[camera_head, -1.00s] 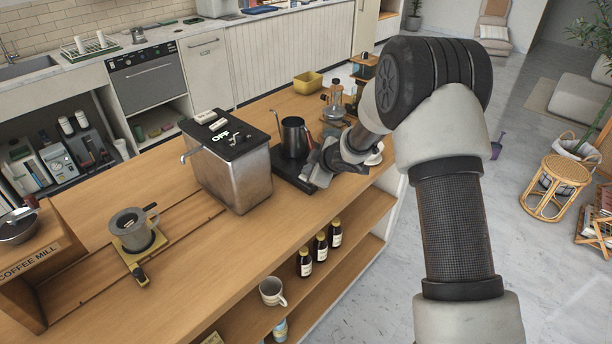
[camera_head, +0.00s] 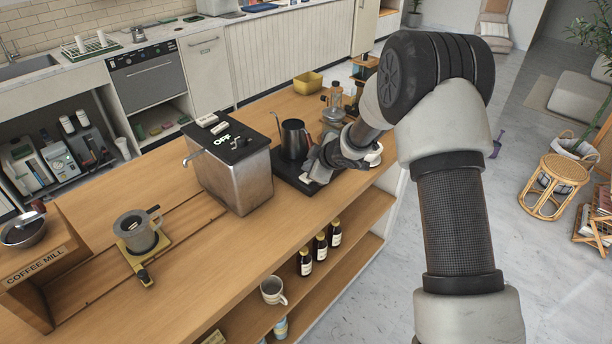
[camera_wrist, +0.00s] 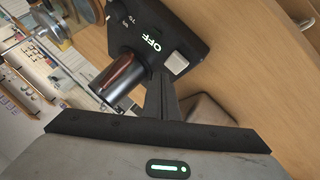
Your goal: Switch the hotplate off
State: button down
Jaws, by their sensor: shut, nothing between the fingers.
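The hotplate (camera_head: 282,181) is a flat black plate on the wooden counter, right of the steel box. A dark metal kettle (camera_head: 294,140) stands on it. My gripper (camera_head: 320,168) is low at the plate's front right and covers part of it. In the wrist view a black panel, which looks like the hotplate (camera_wrist: 190,38), carries a glowing "OFF" and a small pale switch (camera_wrist: 177,63). The kettle (camera_wrist: 118,78) stands beside these. My shut, empty fingers (camera_wrist: 160,78) point at the panel close to the switch; I cannot tell whether they touch it.
A steel box (camera_head: 235,180) with a black top, also marked "OFF", stands left of the hotplate. Glassware (camera_head: 334,105) and a yellow bin (camera_head: 308,83) are behind. A dripper stand (camera_head: 140,240) is at the left. The counter's front strip is clear.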

jog(key=shift+r+p, duration=2.55)
jog(key=shift+r, duration=0.3)
